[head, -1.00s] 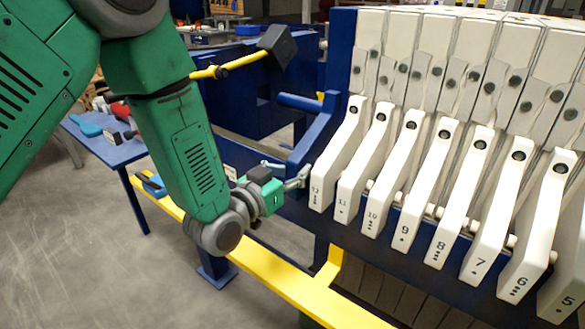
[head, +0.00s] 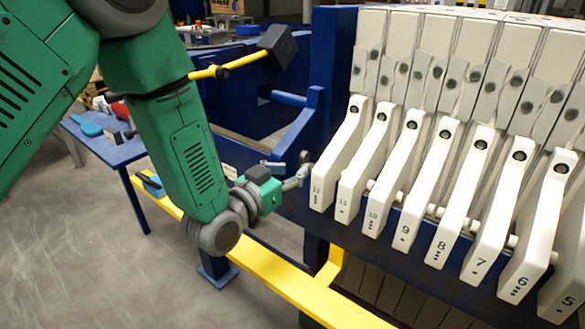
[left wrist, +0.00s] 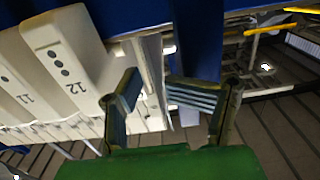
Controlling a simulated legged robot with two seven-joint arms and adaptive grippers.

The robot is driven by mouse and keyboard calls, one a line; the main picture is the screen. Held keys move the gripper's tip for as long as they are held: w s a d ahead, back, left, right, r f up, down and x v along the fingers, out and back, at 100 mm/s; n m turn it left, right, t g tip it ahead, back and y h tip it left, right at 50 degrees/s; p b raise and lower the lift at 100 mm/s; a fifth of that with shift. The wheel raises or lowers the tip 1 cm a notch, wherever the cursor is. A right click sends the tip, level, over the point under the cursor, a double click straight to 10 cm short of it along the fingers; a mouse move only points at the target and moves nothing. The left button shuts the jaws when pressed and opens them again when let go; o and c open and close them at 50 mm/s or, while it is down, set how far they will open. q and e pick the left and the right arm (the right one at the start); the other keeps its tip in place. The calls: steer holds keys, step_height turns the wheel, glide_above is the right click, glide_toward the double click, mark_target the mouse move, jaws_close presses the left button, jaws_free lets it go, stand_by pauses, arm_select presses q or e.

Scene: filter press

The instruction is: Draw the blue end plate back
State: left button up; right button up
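The blue end plate (head: 334,70) stands upright left of the white filter plates, with a slanted blue arm (head: 300,135) on its side. A gap separates this arm from white plate 12 (head: 335,170). My left gripper (head: 287,173) is beside the lower end of the blue arm, just left of plate 12. In the left wrist view its two fingers (left wrist: 150,97) are apart with nothing clearly held between them. A blue upright part (left wrist: 197,40) comes down behind the right-hand finger; whether they touch I cannot tell. My right gripper is out of view.
White numbered plates (head: 445,190) hang in a row to the right. A yellow rail (head: 285,285) runs below my left arm. A yellow bar with a dark block (head: 278,45) stands behind. A blue table (head: 105,145) with tools is at the left.

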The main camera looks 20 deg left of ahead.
arm_select(q)
steer(key=shift+d+r, duration=0.1)
steer(key=shift+d, duration=0.55)
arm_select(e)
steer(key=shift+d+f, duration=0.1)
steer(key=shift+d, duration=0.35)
arm_select(q)
steer(key=shift+a, duration=0.25)
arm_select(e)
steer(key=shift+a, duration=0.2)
arm_select(q)
steer(key=shift+s+a, duration=0.1)
steer(key=shift+s, duration=0.45)
steer(key=p+v, duration=0.4)
steer(key=v, duration=1.1)
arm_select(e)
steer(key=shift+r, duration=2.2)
